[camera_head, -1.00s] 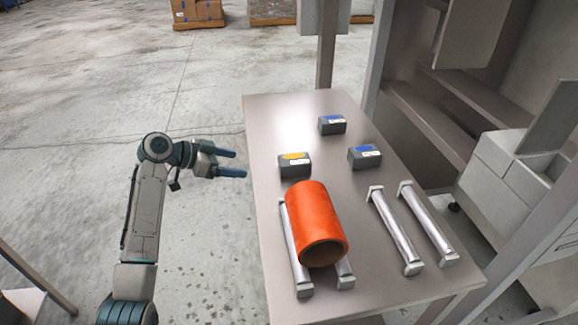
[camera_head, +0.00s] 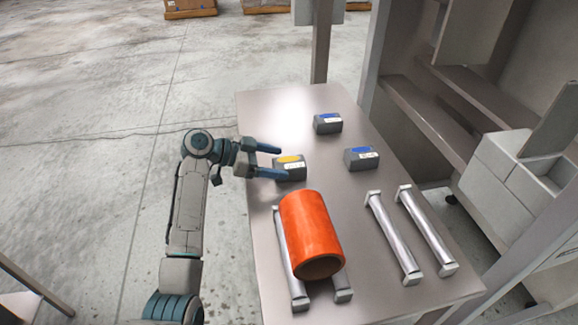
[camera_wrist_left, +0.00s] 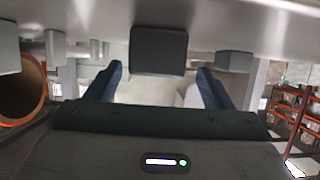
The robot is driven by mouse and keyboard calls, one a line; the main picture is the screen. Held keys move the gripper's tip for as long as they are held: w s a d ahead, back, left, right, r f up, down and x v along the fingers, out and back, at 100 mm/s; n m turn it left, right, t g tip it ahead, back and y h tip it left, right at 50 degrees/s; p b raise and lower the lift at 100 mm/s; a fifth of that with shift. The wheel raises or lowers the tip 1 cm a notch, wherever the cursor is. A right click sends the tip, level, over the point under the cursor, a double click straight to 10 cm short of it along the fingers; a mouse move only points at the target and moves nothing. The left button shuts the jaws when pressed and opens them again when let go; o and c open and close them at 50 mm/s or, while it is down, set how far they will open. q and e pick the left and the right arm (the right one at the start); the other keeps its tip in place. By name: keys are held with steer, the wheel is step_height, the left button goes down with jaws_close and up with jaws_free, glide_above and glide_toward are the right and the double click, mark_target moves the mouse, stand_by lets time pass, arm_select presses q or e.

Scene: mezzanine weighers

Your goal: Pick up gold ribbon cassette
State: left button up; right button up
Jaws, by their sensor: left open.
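The gold ribbon cassette (camera_head: 291,170) is a dark grey block with a yellow top patch and a white label, on the left part of the metal table. My left gripper (camera_head: 276,162) is open at the table's left edge, with its blue fingers reaching toward the cassette. In the head view one finger points past its far side and the other past its near side. In the left wrist view a dark block (camera_wrist_left: 158,52), which looks like this cassette, is between and beyond the open fingers (camera_wrist_left: 158,85). My right gripper is not in view.
Two blue-topped cassettes (camera_head: 327,123) (camera_head: 362,158) stand on the table (camera_head: 262,118) behind and to the right. A big orange roll (camera_head: 311,232) lies on metal rails close in front of the gold cassette. Two more rails (camera_head: 394,238) (camera_head: 427,230) lie to the right.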

mark_target(280, 163)
arm_select(q)
steer(key=x, duration=0.2)
steer(key=p+x, duration=0.1)
steer(key=shift+s+d+f, duration=0.1)
steer(key=shift+s+d, duration=0.05)
steer(key=shift+d, duration=0.3)
steer(key=shift+d+f, duration=0.2)
steer(key=shift+d, duration=0.1)
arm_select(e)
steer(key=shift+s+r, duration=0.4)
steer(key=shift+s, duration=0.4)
arm_select(q)
steer(key=shift+a, duration=0.1)
steer(key=shift+c, duration=0.2)
steer(key=c, duration=1)
steer(key=shift+c, duration=0.2)
